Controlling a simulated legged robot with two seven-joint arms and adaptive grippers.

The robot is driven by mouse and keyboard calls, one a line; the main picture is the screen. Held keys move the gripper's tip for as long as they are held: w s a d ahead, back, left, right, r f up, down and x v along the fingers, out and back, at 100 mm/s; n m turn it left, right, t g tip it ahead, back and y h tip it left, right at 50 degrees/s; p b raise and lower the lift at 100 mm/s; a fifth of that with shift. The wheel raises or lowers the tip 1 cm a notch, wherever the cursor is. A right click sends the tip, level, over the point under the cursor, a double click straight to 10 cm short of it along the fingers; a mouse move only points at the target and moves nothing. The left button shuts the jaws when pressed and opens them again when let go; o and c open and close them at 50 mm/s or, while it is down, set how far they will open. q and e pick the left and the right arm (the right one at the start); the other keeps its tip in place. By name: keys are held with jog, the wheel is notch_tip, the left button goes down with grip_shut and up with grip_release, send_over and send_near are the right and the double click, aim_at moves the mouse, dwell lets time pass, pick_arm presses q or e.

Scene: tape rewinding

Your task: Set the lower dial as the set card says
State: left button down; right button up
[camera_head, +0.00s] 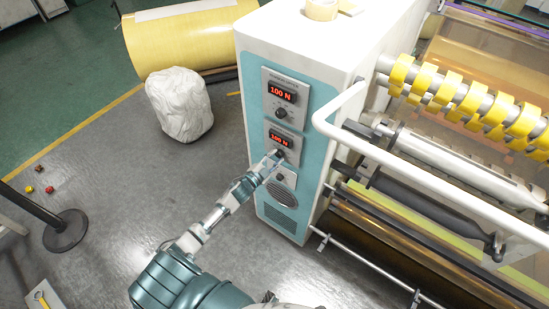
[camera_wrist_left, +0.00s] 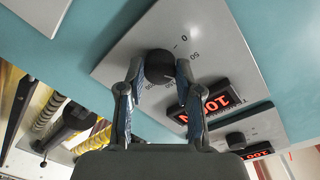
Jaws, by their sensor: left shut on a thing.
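The lower dial (camera_wrist_left: 160,64) is a round black knob on a grey panel with printed scale marks, 0 and 50 among them. In the head view, the lower panel (camera_head: 273,134) is on the teal face of the white cabinet, and my gripper covers most of its dial. The red display (camera_head: 280,138) above this dial appears to read 100 N. My left gripper (camera_head: 278,157) is at the dial. In the left wrist view its two fingers (camera_wrist_left: 160,72) are shut on the knob, one on each side. I cannot make out a set card. My right gripper is not in view.
An upper panel with its own dial (camera_head: 281,113) and a 100 N display (camera_head: 282,91) sits above. A white rail (camera_head: 350,100) and yellow tape rolls (camera_head: 440,90) are right of the cabinet. A black post base (camera_head: 65,230) stands left. The grey floor between is mostly clear.

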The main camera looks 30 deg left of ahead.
pick_arm(q)
jog(key=shift+w+d+r+m, duration=0.1)
jog(key=shift+r+m, duration=0.3)
jog(key=shift+m, duration=0.5)
jog(key=c, duration=0.8)
grip_release()
jog(key=shift+d, duration=0.1)
jog(key=shift+o, duration=0.2)
jog(key=shift+d+f, duration=0.1)
jog(key=shift+f, duration=0.05)
jog(key=s+a, duration=0.1)
jog(key=s, duration=1)
jog(key=shift+s+a, duration=0.15)
jog(key=shift+s, duration=0.25)
